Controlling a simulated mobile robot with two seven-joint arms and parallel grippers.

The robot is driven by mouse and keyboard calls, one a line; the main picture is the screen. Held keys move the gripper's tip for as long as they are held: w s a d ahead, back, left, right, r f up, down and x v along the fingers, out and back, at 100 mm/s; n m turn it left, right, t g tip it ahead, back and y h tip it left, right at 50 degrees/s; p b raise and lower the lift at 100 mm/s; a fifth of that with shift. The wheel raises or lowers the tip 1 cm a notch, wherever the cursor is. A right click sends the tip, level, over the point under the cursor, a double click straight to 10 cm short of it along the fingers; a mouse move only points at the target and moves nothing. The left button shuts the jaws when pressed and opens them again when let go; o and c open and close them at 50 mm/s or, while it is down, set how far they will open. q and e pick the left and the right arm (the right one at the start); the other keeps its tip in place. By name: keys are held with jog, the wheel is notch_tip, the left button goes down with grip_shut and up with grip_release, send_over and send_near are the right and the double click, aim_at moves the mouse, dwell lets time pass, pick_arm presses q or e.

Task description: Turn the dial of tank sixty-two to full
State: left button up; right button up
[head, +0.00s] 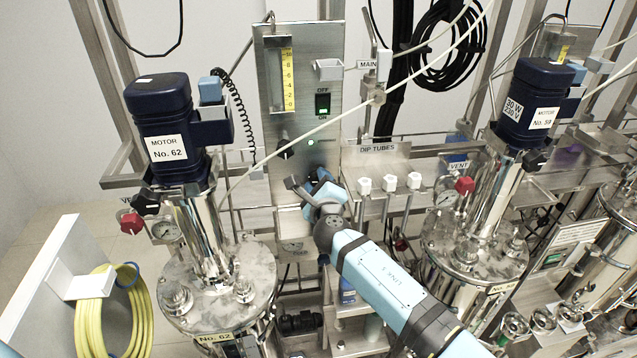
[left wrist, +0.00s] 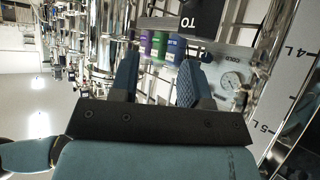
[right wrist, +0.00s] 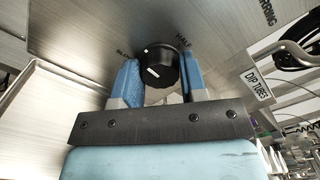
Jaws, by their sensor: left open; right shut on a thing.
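The black round dial (right wrist: 157,66) sits on a steel panel in the right wrist view, with a white line on its face. The word HALF stands at its upper right and a partly covered word, seemingly SLOW, at its upper left. My right gripper (right wrist: 160,85) has its blue fingers shut on the dial, one on each side. In the head view my right gripper (head: 314,190) is at the lower part of the steel panel (head: 268,75), beside tank No. 62 (head: 218,280), and seems to cover the dial there. My left gripper (left wrist: 158,82) is open and empty.
The blue motor No. 62 (head: 165,110) tops the tank left of the panel. White-capped dip tubes (head: 390,183) stand close right of my gripper. The OFF/ON switch (head: 322,103) is above, with a green light. A yellow hose (head: 92,310) hangs at lower left.

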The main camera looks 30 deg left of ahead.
jog(key=shift+m, duration=0.3)
jog(key=m, duration=0.5)
jog(key=shift+m, duration=0.4)
jog(key=o, duration=0.9)
jog(key=shift+d, duration=0.1)
jog(key=p+v, duration=0.1)
jog(key=v, duration=1.2)
jog(key=shift+s+d, duration=0.25)
jog(key=shift+s, duration=0.05)
